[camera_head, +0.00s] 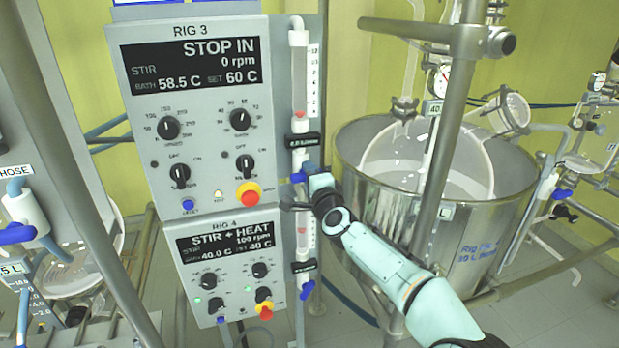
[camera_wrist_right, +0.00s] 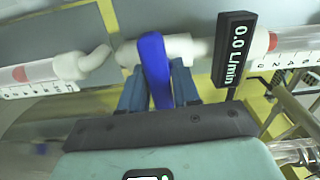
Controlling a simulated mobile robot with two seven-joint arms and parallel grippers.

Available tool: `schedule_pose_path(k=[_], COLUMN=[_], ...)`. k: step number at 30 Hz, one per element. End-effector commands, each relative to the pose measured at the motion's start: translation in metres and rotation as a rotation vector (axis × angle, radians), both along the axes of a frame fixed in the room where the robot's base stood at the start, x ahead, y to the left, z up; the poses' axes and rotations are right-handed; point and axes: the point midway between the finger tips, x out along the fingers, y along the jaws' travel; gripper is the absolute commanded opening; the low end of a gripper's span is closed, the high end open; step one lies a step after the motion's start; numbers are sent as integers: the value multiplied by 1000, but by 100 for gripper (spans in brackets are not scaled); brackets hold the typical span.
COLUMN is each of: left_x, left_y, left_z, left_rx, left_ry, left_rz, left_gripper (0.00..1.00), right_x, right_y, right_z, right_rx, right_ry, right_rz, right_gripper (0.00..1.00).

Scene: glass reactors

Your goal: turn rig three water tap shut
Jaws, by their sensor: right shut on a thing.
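The rig three panel (camera_head: 200,110) reads STOP IN, 0 rpm, bath 58.5 C, set 60 C. To its right stands the rig three flow tube (camera_head: 299,75) with a black readout (camera_head: 303,140) below it. The blue water tap handle (camera_wrist_right: 154,65) is between the fingers of my right gripper (camera_wrist_right: 158,88), which is shut on it. In the right wrist view the handle lies across the white pipe (camera_wrist_right: 185,48), and the readout (camera_wrist_right: 233,50) shows 0.0 L/min. In the head view my right gripper (camera_head: 318,184) hides part of the tap. My left gripper is not in view.
The rig four panel (camera_head: 228,268) is below, with its own flow tube (camera_head: 305,230) and blue tap (camera_head: 307,290). A large steel bath (camera_head: 370,160) with glassware and a metal post (camera_head: 445,130) stands close on the right. A hose fitting (camera_head: 25,210) is at far left.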

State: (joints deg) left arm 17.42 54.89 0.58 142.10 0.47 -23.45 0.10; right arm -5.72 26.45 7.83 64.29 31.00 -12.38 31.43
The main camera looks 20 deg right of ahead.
Motion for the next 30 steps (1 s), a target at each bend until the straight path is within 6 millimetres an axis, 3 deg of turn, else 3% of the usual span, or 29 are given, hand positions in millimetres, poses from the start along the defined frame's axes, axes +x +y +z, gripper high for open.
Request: schedule_pose_path(k=[20, 21, 22, 30], left_x=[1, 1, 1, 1], left_y=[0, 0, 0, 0], left_z=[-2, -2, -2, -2], left_rx=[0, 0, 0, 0], left_ry=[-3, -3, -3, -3], left_rz=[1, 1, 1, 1], left_gripper=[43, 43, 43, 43], right_x=[0, 0, 0, 0], right_y=[-1, 0, 0, 0], right_z=[0, 0, 0, 0], right_rx=[67, 67, 67, 65], right_ry=[2, 2, 2, 2], right_rz=[-1, -1, -1, -1], right_gripper=[1, 38, 47, 49])
